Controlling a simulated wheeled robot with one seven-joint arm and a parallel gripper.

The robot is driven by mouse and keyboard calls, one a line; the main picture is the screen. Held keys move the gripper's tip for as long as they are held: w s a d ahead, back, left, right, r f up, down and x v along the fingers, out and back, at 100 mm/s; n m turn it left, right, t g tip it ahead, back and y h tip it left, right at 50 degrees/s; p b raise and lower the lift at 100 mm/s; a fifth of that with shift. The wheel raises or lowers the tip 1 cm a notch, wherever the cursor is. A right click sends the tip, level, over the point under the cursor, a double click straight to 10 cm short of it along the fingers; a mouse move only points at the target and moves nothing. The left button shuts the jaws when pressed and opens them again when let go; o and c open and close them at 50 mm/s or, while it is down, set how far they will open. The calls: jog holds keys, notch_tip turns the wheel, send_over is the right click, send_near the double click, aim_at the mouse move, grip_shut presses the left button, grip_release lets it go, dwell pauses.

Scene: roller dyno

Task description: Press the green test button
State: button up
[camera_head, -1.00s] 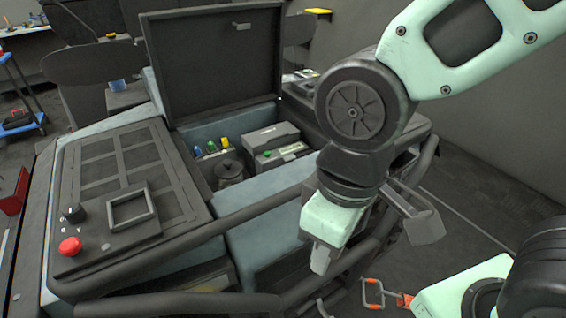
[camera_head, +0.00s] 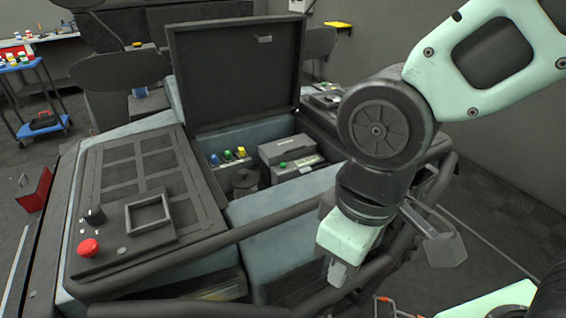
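A small green button (camera_head: 283,165) sits on a grey box in the open compartment of the machine (camera_head: 120,200). Another green knob (camera_head: 227,155) stands between a blue one (camera_head: 214,159) and a yellow one (camera_head: 240,152) at the compartment's left; I cannot tell from the frames which green piece is the test button. My gripper (camera_head: 338,274) hangs at the front right of the machine, near the dark tube rail, pointing down. It is apart from both green pieces. Its fingers show as one narrow grey tip, so I cannot tell open from shut. No object shows in it.
The raised dark lid (camera_head: 235,75) stands behind the compartment. A thick dark rail (camera_head: 230,235) crosses the front. A red mushroom button (camera_head: 88,248), a black knob (camera_head: 94,215) and a square frame (camera_head: 149,216) are on the left panel. Air above the compartment is clear.

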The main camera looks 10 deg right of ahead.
grip_shut()
dwell(0.3)
dwell(1.1)
